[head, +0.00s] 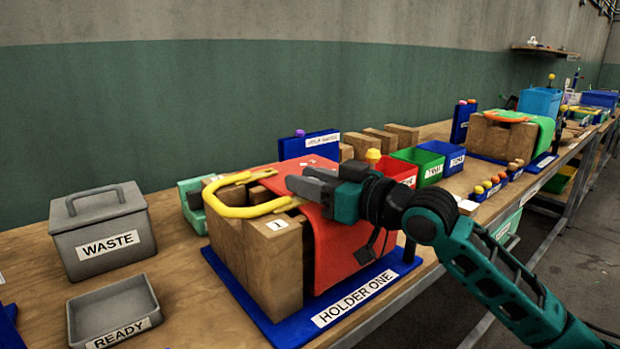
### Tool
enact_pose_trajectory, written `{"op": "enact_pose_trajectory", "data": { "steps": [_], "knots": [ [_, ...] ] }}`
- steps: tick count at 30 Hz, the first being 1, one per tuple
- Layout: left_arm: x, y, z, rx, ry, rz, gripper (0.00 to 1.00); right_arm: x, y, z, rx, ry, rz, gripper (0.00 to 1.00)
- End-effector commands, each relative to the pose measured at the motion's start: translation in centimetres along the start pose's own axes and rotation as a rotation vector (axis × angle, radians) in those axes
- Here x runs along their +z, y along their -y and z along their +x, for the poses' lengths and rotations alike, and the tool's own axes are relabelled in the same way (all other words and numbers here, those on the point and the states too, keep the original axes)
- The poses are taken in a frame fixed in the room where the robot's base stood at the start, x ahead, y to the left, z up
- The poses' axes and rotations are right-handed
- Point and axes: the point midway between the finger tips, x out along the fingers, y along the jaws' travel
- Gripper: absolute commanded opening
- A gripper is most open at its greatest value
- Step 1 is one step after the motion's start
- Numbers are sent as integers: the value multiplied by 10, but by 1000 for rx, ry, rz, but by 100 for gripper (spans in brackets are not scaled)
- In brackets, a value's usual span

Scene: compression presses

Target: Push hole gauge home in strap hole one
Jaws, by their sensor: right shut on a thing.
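A red strap (345,251) drapes over a wooden block (266,262) on the blue base (372,285) labelled HOLDER ONE. My right gripper (303,184) is over the top of the strap, just right of the yellow curved band (243,211). It is shut, and the thing between its fingers, taken to be the hole gauge, is hidden. The strap's holes are hidden too, so I cannot tell whether the gauge is in hole one. A white tag with "1" (277,225) is on the block's front corner. My left gripper is not in view.
A grey WASTE bin (103,262) and a READY tray (114,309) stand at the left. A blue rack (309,146) stands behind the holder. Red (397,168), green (417,157) and blue (446,152) bins stand behind my right arm. Bare wood shows left of the holder.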

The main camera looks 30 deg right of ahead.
Motion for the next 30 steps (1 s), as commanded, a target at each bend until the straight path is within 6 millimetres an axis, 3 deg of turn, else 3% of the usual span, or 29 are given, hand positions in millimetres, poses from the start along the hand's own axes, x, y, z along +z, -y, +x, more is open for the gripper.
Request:
{"op": "enact_pose_trajectory", "data": {
  "steps": [2,3,11,22,30],
  "knots": [
    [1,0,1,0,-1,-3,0,3,0,0,0,0,0,6],
    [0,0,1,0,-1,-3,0,2,0,0,0,-1,0,39],
    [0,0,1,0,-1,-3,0,2,0,0,0,0,0,64],
    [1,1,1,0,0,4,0,2,0,-3,1,1,1,66],
    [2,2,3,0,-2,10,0,4,0,-30,0,5,-1,66]
  ]
}}
